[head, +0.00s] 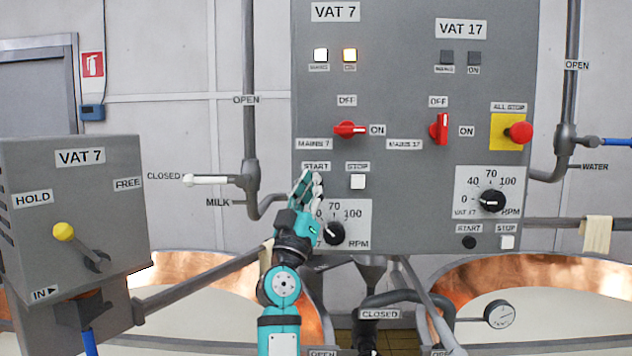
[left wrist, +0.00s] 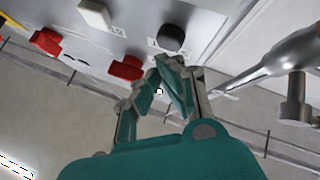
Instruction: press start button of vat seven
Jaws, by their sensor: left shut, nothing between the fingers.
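The grey control panel (head: 400,90) carries the VAT 7 column on its left. The START label of vat 7 (head: 316,167) shows just above my left gripper (head: 310,182), which hides the button under it in the head view. The gripper is shut and empty, its fingertips up at the panel. In the left wrist view a black round button (left wrist: 171,38) lies just beyond the fingertips (left wrist: 157,75); I cannot tell whether they touch. The white STOP button (head: 358,182) is to the right; a white button (left wrist: 95,14) also shows in the wrist view. My right gripper is out of view.
The red mains 7 switch (head: 350,130) points to ON, and both vat 7 lamps (head: 350,55) are lit. The yellow-backed red ALL STOP button (head: 518,132) is at right. A speed dial (head: 334,233) sits beside my gripper. Pipes and a VAT 7 box (head: 110,200) stand left.

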